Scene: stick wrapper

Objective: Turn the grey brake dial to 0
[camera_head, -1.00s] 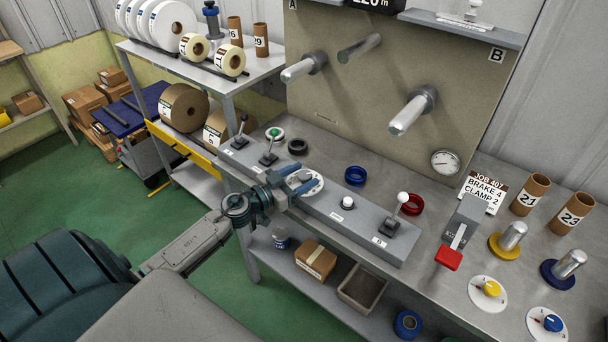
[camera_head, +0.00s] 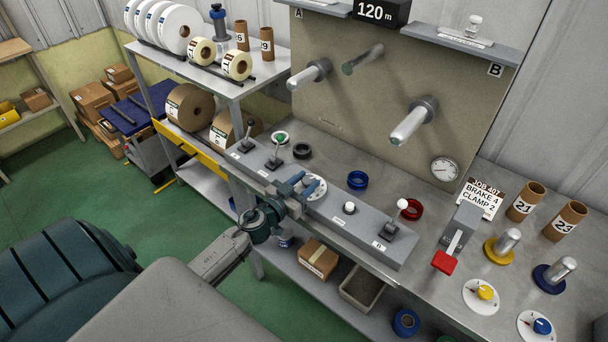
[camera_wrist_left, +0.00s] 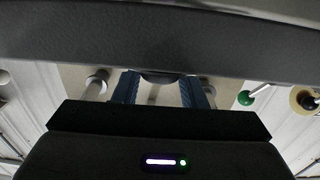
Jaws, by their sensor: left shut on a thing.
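The grey brake dial (camera_head: 309,181) sits on a round white scale plate (camera_head: 318,193) on the long grey console. My left gripper (camera_head: 306,184) is shut on the dial's knob, with one blue finger on each side. In the left wrist view the two blue fingers (camera_wrist_left: 160,90) stand on either side of a dark rounded piece (camera_wrist_left: 160,77) under the grey console edge. The fingers cover part of the scale, and its numbers are too small to read, so I cannot tell the setting. My right gripper is not in view.
A job card (camera_head: 480,198) reads brake 4, clamp 2. Yellow (camera_head: 486,292) and blue (camera_head: 541,326) dials lie at the right. Spindles (camera_head: 413,122) project behind.

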